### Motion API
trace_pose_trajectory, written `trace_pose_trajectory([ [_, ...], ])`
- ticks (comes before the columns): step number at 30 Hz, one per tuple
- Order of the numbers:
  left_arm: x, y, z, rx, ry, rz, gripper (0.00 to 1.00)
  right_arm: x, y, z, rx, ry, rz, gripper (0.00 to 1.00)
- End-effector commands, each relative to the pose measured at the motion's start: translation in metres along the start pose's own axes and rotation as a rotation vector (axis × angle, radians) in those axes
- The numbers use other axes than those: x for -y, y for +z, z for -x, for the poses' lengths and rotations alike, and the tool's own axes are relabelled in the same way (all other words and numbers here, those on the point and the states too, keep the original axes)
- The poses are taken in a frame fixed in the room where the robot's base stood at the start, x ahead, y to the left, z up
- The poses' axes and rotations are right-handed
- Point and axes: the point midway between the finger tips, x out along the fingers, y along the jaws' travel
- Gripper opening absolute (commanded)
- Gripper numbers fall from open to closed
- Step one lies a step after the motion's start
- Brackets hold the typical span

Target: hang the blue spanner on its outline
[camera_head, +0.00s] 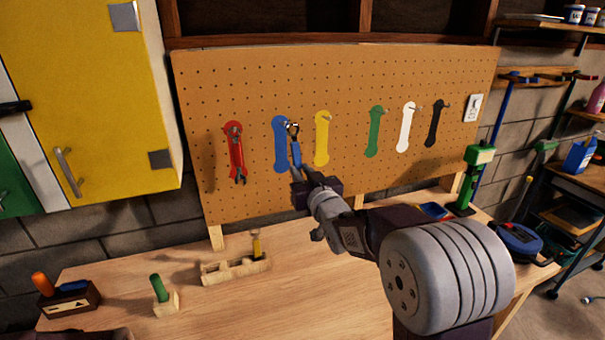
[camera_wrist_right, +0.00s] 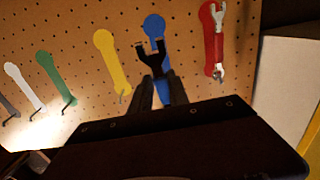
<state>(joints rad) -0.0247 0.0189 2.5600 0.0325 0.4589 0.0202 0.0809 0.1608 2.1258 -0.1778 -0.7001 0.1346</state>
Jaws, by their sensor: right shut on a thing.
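The blue spanner (camera_head: 296,152) is upright in front of the pegboard, just right of the blue outline (camera_head: 280,150). Its metal upper end is at the blue outline's peg; I cannot tell whether it is around the peg or only in front of it. My right gripper (camera_head: 302,174) is shut on its lower part. In the right wrist view, the spanner's dark open-jaw end (camera_wrist_right: 152,57) sticks out past the fingers (camera_wrist_right: 157,93), against the blue outline (camera_wrist_right: 155,27). The peg is hidden there.
A red spanner (camera_head: 236,155) hangs on the red outline, left of the blue one. Yellow (camera_head: 321,140), green (camera_head: 374,132), white and black outlines with pegs are to the right. The workbench (camera_head: 180,262) below holds a wooden rack (camera_head: 235,270) and handled tools.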

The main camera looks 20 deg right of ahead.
Motion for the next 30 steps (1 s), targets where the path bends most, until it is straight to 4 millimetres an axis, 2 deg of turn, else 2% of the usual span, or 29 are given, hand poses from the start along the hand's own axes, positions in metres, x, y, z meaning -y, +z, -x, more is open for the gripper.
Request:
trace_pose_trajectory([
  [29, -0.001, -0.004, 0.034, 0.0, 0.0, 0.0, 0.47, 0.001, 0.003, -0.072, 0.0, -0.001, 0.0, 0.0],
  [30, -0.001, -0.003, 0.027, 0.0, 0.0, 0.0, 0.47, 0.001, 0.009, -0.075, -0.001, -0.001, 0.0, 0.0],
])
